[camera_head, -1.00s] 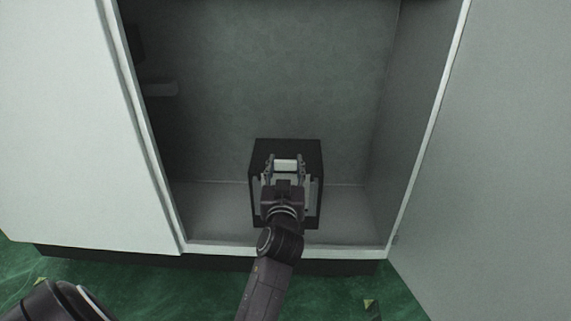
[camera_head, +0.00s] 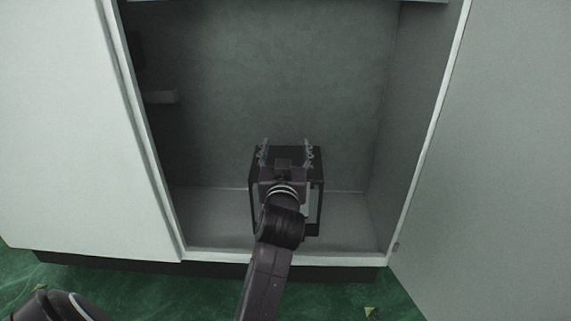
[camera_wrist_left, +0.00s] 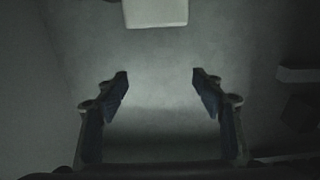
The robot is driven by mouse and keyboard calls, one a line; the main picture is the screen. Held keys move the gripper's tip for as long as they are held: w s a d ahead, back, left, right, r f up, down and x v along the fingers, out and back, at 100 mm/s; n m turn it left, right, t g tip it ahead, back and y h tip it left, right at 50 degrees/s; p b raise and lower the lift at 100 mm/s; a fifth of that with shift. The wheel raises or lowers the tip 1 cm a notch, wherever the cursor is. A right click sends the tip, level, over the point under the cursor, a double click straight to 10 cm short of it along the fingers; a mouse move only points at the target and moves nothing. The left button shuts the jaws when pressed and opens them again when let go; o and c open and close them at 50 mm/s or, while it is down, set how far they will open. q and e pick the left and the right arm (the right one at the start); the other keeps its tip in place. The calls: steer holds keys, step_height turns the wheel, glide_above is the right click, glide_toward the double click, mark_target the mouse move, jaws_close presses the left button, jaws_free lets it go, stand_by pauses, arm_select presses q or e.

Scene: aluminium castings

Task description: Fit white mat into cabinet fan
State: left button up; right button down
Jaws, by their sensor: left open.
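The cabinet fan shows as a black box-like frame (camera_head: 318,185) on the floor of the open cabinet. My left gripper (camera_head: 285,148) is open and empty above the fan, with its arm covering much of the fan's front. In the left wrist view its two fingers (camera_wrist_left: 160,85) stand wide apart with nothing between them. A white block-like piece, probably the white mat (camera_wrist_left: 156,12), shows at the top edge of that view, beyond the fingertips. In the head view it is mostly hidden by my gripper and arm, so I cannot tell how it sits in the fan.
The cabinet has a closed white panel (camera_head: 70,130) at left and an open door (camera_head: 500,150) at right. A small ledge (camera_head: 160,97) is on its inner left side. The cabinet floor (camera_head: 215,220) is clear on both sides of the fan.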

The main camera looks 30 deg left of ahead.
arm_select(q)
steer(key=shift+r, duration=1.4)
